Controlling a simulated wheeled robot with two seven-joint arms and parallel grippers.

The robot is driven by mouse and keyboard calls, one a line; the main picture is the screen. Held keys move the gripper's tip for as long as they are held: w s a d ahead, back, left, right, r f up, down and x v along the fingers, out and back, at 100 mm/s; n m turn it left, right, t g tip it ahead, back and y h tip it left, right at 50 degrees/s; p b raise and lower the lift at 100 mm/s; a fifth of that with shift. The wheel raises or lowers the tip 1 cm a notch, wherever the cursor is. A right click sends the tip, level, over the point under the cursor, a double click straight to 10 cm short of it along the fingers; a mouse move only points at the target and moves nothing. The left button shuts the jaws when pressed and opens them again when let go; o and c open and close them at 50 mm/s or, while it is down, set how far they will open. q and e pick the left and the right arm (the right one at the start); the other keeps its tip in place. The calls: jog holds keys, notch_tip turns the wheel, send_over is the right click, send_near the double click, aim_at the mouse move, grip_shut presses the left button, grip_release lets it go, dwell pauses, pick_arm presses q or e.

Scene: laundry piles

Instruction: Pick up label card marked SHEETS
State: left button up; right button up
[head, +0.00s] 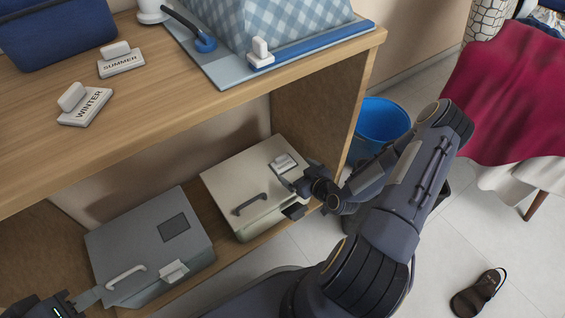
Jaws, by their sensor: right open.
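No card in view can be read as SHEETS. A small pale card with a raised grip (284,163) lies on the lid of the cream box (232,178) on the lower shelf; its lettering cannot be read. A similar card (173,271) is at the front edge of the grey box (120,240), also unreadable. My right gripper (291,197) is open and empty at the cream box's right side, just below the first card and apart from it. My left gripper (82,299) is partly cut off at the lower left, by the grey box's front corner; its jaws are unclear.
The upper shelf (190,100) overhangs the boxes and holds cards marked WINTER (85,104) and SUMMER (120,63). Another pale card (260,55) sits by the checked blue container (275,25). A blue bucket (380,120) stands right of the shelf. A shoe (477,295) lies on the floor.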

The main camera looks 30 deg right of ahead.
aim_at(282, 161)
jog(key=shift+w+f, duration=0.4)
jog(key=shift+f, duration=0.05)
jog(key=b+x, duration=0.3)
jog(key=x, duration=0.2)
jog(key=shift+w+a, duration=0.2)
jog(key=shift+w, duration=0.65)
jog(key=c, duration=1.1)
